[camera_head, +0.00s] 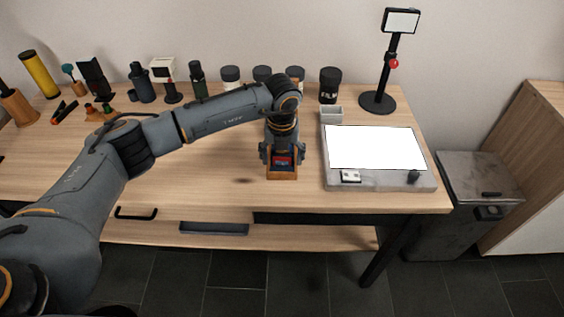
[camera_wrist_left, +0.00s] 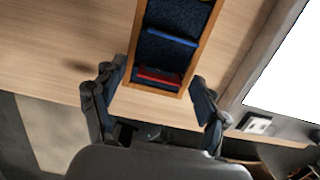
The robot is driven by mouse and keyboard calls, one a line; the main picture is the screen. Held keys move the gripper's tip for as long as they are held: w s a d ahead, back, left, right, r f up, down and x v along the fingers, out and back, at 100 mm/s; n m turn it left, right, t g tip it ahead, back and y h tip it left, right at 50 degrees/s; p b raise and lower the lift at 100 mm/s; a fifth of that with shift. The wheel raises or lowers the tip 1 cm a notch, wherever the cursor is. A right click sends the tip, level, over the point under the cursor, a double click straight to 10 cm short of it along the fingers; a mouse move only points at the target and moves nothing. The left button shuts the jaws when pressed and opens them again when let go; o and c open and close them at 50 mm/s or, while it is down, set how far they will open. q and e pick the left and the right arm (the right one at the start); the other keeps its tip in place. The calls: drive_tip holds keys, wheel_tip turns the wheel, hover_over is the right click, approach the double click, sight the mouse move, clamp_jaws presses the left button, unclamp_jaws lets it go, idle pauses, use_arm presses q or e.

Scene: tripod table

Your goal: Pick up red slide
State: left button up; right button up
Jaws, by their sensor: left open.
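The red slide (camera_wrist_left: 158,77) stands in a compartment of a wooden tray with a dark blue lining (camera_wrist_left: 190,75), near the tray's front end in the left wrist view. A blue slide (camera_wrist_left: 172,38) lies in the same tray, farther back. In the head view the tray (camera_head: 283,177) shows below my left gripper (camera_head: 283,160), with the red slide (camera_head: 283,161) small between its fingers. My left gripper (camera_wrist_left: 155,104) is open, its fingers on either side of the tray's front end, holding nothing. My right gripper is not in view.
A white light panel (camera_head: 375,147) on a grey base stands right of the tray. Black film canisters (camera_head: 329,85) and bottles line the back edge. The tabletop left of the tray is clear.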

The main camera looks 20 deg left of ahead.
use_arm(q)
drive_tip(key=c, duration=0.8)
drive_tip(key=shift+r, duration=0.2)
